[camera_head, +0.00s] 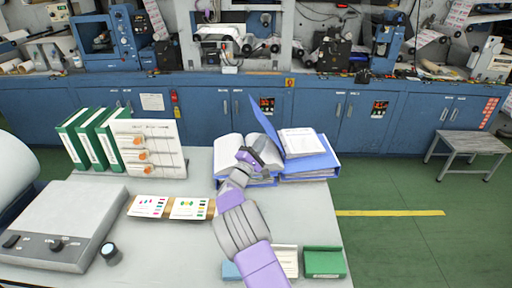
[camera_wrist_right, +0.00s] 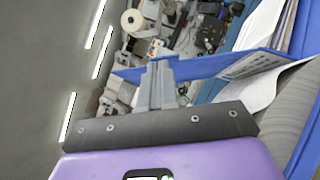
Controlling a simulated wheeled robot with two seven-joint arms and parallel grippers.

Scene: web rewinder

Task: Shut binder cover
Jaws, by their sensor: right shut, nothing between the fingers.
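A blue binder (camera_head: 312,162) lies open on the grey table (camera_head: 205,235), with white pages (camera_head: 299,142) on its right part. Its blue cover (camera_head: 264,124) stands up, tilted to the left. My right gripper (camera_head: 246,156) is shut and empty, in front of white pages left of the cover. In the right wrist view, the shut fingers (camera_wrist_right: 158,85) overlap a blue panel (camera_wrist_right: 235,64) of the binder; I cannot tell whether they touch it. White sheets show at the right there. My arm hides part of the binder's left side. My left gripper is not in view.
Green binders (camera_head: 90,138) and a white sample board (camera_head: 149,148) stand at the back left. Colour cards (camera_head: 148,206), a grey device (camera_head: 62,225) and a green box (camera_head: 324,262) are also on the table. A stool (camera_head: 470,143) stands on the floor at right.

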